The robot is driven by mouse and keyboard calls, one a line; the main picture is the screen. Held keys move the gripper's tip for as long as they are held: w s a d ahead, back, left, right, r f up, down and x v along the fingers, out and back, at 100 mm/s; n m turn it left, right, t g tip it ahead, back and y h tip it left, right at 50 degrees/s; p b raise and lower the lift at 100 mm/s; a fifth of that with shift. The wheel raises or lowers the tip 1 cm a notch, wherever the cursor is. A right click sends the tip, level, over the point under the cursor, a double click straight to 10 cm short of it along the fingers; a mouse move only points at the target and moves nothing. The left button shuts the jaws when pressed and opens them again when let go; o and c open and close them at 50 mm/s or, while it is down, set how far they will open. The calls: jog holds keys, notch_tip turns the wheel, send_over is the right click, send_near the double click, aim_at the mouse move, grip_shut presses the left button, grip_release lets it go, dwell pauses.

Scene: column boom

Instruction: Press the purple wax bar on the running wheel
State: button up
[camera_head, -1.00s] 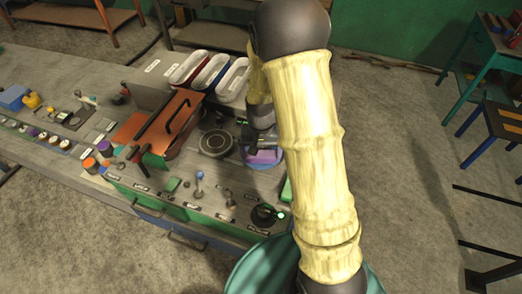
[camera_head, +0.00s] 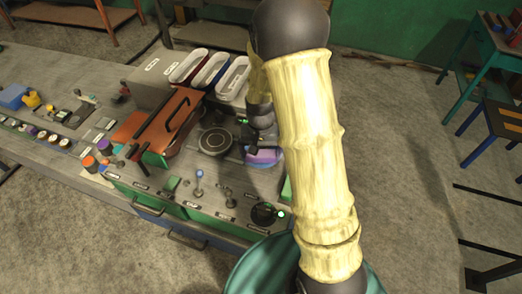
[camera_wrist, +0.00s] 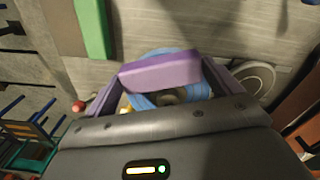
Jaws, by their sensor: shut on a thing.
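The purple wax bar (camera_wrist: 160,72) is clamped between the two fingers of my gripper (camera_wrist: 163,76) in the wrist view. The wheel shows as a blue ring (camera_wrist: 196,91) behind the bar, which covers part of it. I cannot tell whether the bar touches the wheel. In the head view my gripper (camera_head: 254,143) is over the wheel (camera_head: 265,162) at the right part of the bench. The wheel shows blue and purple there, and my arm and gripper partly hide it and the bar.
A dark round disc (camera_head: 216,141) lies just left of the wheel. An orange-brown cover with black handles (camera_head: 160,122) stands farther left. Oval trays (camera_head: 211,71) are behind. Small levers (camera_head: 199,185) and a black knob with a green light (camera_head: 265,214) line the front panel.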

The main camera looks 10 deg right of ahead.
jog(key=shift+w+f, duration=0.15)
jog(key=shift+f, duration=0.3)
dwell(0.4)
jog(key=shift+a+r, duration=0.1)
dwell(0.3)
jog(key=shift+s, duration=0.25)
jog(key=shift+w, duration=0.1)
dwell(2.0)
jog(key=shift+r+p, duration=0.3)
jog(key=shift+r, duration=0.25)
jog(key=shift+r+p, duration=2.65)
jog(key=shift+r, duration=0.8)
